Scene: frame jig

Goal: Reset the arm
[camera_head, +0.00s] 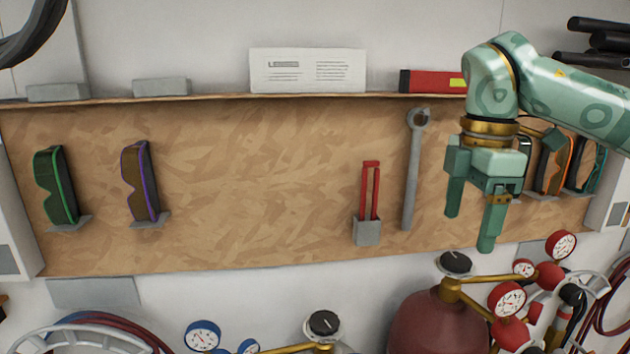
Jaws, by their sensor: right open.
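My right gripper (469,231) hangs in front of the right part of a wooden wall board (260,190). It points down, its two green fingers are apart, and nothing is between them. My right arm (575,98) comes in from the right edge. My left gripper is not in view.
Goggles with green (56,187) and purple (140,183) trim sit on holders at left. Red-handled pliers (370,190) and a wrench (412,170) hang left of my gripper. Orange-trimmed goggles (553,165) are partly behind my arm. Below stand a red tank (436,325) and gauges (507,299).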

